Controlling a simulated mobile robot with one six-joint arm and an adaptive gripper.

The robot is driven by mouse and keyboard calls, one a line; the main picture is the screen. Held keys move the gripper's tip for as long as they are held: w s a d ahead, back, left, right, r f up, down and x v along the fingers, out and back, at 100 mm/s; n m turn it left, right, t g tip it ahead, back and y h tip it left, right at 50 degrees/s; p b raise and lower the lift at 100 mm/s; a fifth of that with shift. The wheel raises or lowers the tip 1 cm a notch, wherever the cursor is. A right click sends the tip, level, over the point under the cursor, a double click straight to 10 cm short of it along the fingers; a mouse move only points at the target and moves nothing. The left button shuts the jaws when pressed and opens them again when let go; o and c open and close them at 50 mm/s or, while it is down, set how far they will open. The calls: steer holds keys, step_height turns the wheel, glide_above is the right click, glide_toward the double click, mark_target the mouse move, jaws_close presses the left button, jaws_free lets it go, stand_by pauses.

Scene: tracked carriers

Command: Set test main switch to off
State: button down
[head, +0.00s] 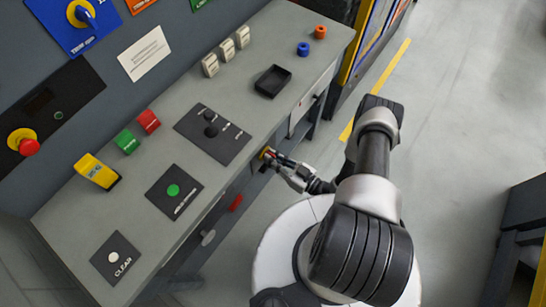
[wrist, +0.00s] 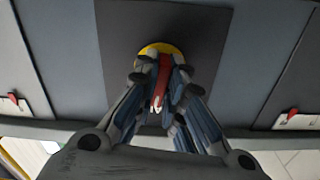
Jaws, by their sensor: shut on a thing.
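A rotary switch with a red handle (wrist: 163,72) on a yellow disc (wrist: 152,49) is mounted on a dark plate on the front of the grey bench. No label on it is readable, so I cannot tell that it is the test main switch, nor its setting. My gripper (wrist: 160,85) is shut on the red handle, with a finger on each side. In the head view my gripper (head: 277,160) reaches the bench front from the right. The fingers hide part of the handle and disc.
The bench top (head: 215,90) carries a black lever plate (head: 222,147), green and red blocks, a yellow block (head: 97,172) and a black tray (head: 272,81). A red emergency button (head: 26,143) and a blue switch panel (head: 72,22) are on the back wall.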

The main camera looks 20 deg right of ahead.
steer(key=shift+n, duration=0.8)
steer(key=c, duration=1.7)
jaws_free()
steer(key=v, duration=1.2)
